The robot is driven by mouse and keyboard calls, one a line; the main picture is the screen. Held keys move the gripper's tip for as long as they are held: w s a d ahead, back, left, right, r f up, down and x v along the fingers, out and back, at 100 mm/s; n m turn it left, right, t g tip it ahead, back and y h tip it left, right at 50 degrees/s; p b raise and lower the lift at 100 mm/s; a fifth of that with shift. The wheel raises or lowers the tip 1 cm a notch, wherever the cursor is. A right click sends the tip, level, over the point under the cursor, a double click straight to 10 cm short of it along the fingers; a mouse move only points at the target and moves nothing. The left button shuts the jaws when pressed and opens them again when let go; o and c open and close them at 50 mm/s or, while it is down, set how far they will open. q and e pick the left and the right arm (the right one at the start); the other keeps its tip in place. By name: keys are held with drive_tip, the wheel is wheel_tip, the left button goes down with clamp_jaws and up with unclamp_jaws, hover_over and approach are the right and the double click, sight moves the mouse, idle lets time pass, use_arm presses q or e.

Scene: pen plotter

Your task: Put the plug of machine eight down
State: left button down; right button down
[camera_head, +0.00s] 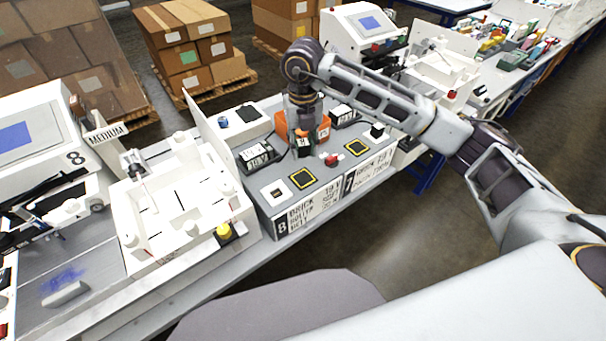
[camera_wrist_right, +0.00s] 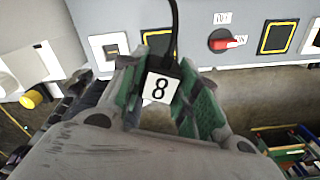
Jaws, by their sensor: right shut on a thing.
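My right gripper (camera_head: 303,143) is over the grey panel of the bench and shut on a dark plug. The plug carries a white label with a black 8, seen in the right wrist view (camera_wrist_right: 160,88) between the green finger pads (camera_wrist_right: 162,98). A black cable runs up from the plug. Machine eight (camera_head: 75,158), white with a blue screen, stands at the left. The panel's front is marked 8 (camera_head: 283,226). On its top are a white-framed socket (camera_head: 273,193) and a yellow-outlined black square (camera_head: 303,179). My left gripper is out of view.
A red switch (camera_head: 331,160) and a second yellow-outlined square (camera_head: 356,148) lie right of the first square. A black labelled block (camera_head: 256,156) stands behind them. Something orange (camera_head: 283,125) is behind my gripper. A white tray fixture (camera_head: 180,215) with a yellow button (camera_head: 224,231) is at the left.

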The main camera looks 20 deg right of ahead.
hover_over(303, 178)
wheel_tip(303, 178, down, 5)
drive_tip(key=shift+f+p, duration=0.1)
drive_tip(key=shift+p, duration=0.3)
drive_tip(key=shift+f, duration=0.35)
drive_tip(key=shift+f, duration=0.1)
drive_tip(key=shift+f+p, duration=0.3)
drive_tip(key=shift+f, duration=1.45)
drive_tip(key=shift+f, duration=0.15)
